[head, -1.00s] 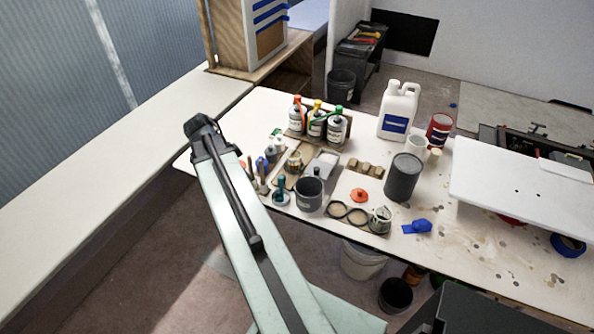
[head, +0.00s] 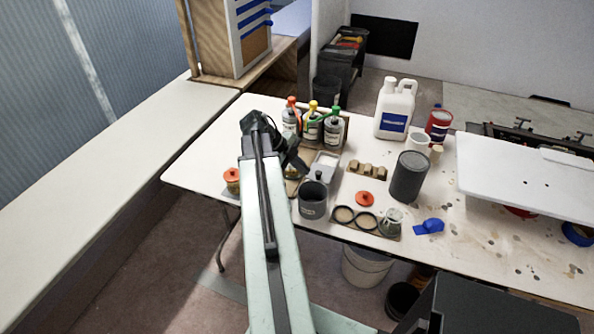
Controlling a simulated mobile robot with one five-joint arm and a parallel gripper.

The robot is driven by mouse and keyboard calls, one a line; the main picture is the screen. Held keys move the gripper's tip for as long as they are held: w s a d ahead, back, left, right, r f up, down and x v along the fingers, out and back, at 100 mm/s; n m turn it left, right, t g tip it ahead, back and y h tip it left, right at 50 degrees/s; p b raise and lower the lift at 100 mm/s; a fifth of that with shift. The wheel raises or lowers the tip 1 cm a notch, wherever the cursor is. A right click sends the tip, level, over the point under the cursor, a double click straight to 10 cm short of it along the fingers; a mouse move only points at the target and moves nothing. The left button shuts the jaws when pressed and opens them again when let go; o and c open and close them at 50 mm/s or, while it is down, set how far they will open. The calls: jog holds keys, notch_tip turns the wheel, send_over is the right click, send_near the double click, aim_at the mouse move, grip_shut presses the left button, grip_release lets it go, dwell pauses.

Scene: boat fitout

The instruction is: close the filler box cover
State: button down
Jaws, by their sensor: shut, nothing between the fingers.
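I cannot tell for sure which thing is the filler box or its cover. A small pale grey box (head: 324,164) on the worktable, behind a dark grey pot (head: 313,198), may be it; its cover cannot be made out. My gripper (head: 297,165) is shut and empty, dark and partly hidden by my own arm. In the picture it is just left of the pale box, over the table's left part; whether it touches anything cannot be told.
Bottles with orange, yellow and green caps (head: 312,125) stand behind my gripper. A white jug (head: 395,109), dark cylinder (head: 408,177) and white panel (head: 525,175) are to the right. An orange-lidded jar (head: 232,180) is left of my arm. The long bench (head: 95,170) is clear.

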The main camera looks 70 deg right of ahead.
aim_at(318, 166)
jog(key=b+x, duration=0.2)
jog(key=x, duration=0.2)
jog(key=d, duration=0.9)
jog(key=shift+w, duration=0.35)
jog(key=shift+s+d+r, duration=0.1)
jog(key=shift+r, duration=0.05)
jog(key=shift+r, duration=0.1)
